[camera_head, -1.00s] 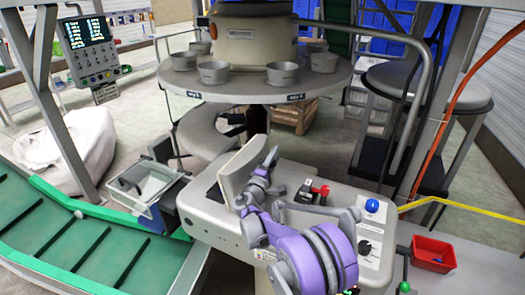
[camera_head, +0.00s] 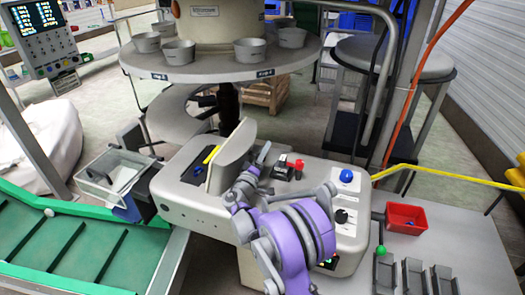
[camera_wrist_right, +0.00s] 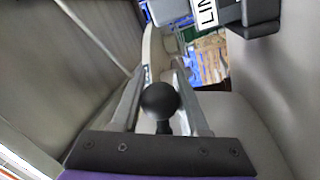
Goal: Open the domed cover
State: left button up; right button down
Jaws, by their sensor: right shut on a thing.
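The domed cover (camera_head: 233,158) is a beige-grey shell on top of the beige machine body (camera_head: 190,205). It stands tilted up, with a dark opening and a yellow strip (camera_head: 211,154) showing on its left side. My right gripper (camera_head: 256,163) is at the right side of the cover, partly hidden by my purple arm. In the right wrist view, the fingers of my right gripper (camera_wrist_right: 165,108) are shut on a round black knob (camera_wrist_right: 160,99). My left gripper is not in view.
A black and red switch (camera_head: 288,167) and a blue button (camera_head: 346,175) are on the machine top, right of my arm. A clear bin (camera_head: 112,178) hangs at its left. A round table (camera_head: 175,72) with several grey cups stands behind. A red tray (camera_head: 405,218) is at right.

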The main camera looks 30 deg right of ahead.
jog(key=shift+c, duration=2.2)
grip_release()
jog(key=b+v, duration=0.2)
jog(key=v, duration=0.8)
jog(key=shift+s+a, duration=0.25)
jog(key=shift+a, duration=0.1)
